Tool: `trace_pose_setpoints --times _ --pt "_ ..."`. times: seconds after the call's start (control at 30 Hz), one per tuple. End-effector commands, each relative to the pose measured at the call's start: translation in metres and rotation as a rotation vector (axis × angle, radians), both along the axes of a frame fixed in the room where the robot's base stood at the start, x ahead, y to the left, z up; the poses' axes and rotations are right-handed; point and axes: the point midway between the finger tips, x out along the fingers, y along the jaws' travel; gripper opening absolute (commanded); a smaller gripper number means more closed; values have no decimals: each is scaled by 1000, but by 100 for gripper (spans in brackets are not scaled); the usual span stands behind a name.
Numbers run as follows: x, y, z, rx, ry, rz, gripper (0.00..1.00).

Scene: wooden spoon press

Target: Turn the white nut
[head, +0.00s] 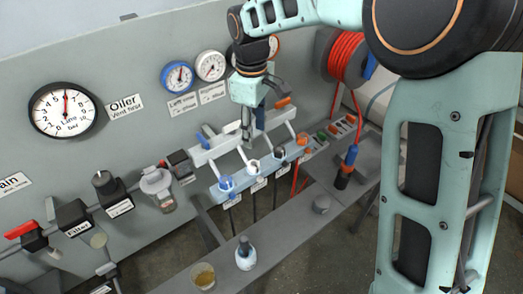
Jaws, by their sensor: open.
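A small white nut (254,166) sits in a row of coloured fittings on the light-blue manifold bar (242,185) below the wall panel. A white label hangs on the bar under it. My gripper (247,143) points down just above the white nut, slightly to its left in the picture. It is open and looks empty; its fingers are small here and partly overlap each other. The tips appear apart from the nut, though the exact gap is hard to tell.
Blue (226,183), black (280,153) and orange (303,140) fittings flank the nut closely. White angled brackets (207,153) rise behind. A bottle (246,255) and a cup (203,276) stand on the grey bench (268,244). A red hose reel (345,57) hangs at right.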

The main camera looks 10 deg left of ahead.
Motion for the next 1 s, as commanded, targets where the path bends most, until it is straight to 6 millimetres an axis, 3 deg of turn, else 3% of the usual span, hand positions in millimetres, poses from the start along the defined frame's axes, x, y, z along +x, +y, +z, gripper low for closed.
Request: trace_pose_setpoints --times 0.23,0.7,1.0 --pt "-13 5 -18 2 47 23 42" --pt "-12 5 -98 1 43 22 42" --pt "-11 6 -111 3 39 22 42"
